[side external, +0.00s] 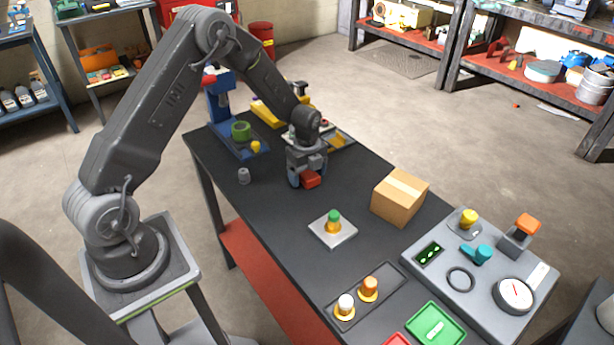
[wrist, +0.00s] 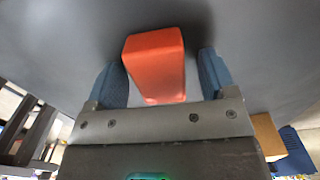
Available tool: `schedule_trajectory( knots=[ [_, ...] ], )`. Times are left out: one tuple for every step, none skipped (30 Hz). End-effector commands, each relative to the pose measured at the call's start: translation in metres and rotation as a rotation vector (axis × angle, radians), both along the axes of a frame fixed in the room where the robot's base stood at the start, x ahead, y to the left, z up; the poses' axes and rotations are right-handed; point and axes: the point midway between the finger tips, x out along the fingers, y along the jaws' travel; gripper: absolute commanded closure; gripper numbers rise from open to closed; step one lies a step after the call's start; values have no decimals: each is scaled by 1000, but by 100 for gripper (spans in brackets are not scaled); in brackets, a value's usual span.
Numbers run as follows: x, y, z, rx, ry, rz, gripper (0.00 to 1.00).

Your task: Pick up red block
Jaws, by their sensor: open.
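The red block (side external: 311,179) lies on the dark table (side external: 270,230), left of the cardboard box in the side external view. My gripper (side external: 302,184) is down at the block, pointing at the table. In the wrist view the red block (wrist: 155,65) sits between the two blue fingers of my gripper (wrist: 163,80). A gap shows on each side of the block, narrower on the left. The jaws are open and hold nothing. In the side external view my gripper hides part of the block.
A cardboard box (side external: 399,197) stands right of the block. A small grey part (side external: 244,175) and a blue press (side external: 222,120) are to the left. A control panel (side external: 480,262) covers the right end.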

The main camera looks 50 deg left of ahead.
Motion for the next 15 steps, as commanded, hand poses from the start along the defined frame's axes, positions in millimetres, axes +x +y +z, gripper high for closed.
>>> schedule_trajectory(
  knots=[
    [0, 0, 0, 0, -1, 0, 22],
    [0, 0, 0, 0, -1, 0, 22],
    [0, 0, 0, 0, 0, 0, 22],
    [0, 0, 0, 0, 0, 0, 23],
    [0, 0, 0, 0, 0, 0, 26],
    [0, 0, 0, 0, 0, 0, 30],
    [0, 0, 0, 0, 0, 0, 33],
    [0, 0, 0, 0, 0, 0, 36],
    [0, 0, 1, 0, 0, 0, 40],
    [0, 0, 0, 0, 0, 0, 42],
    [0, 0, 1, 0, 0, 0, 45],
    [0, 0, 1, 0, 0, 0, 49],
    [0, 0, 1, 0, 0, 0, 52],
    [0, 0, 1, 0, 0, 0, 55],
    [0, 0, 1, 0, 0, 0, 59]
  ],
)
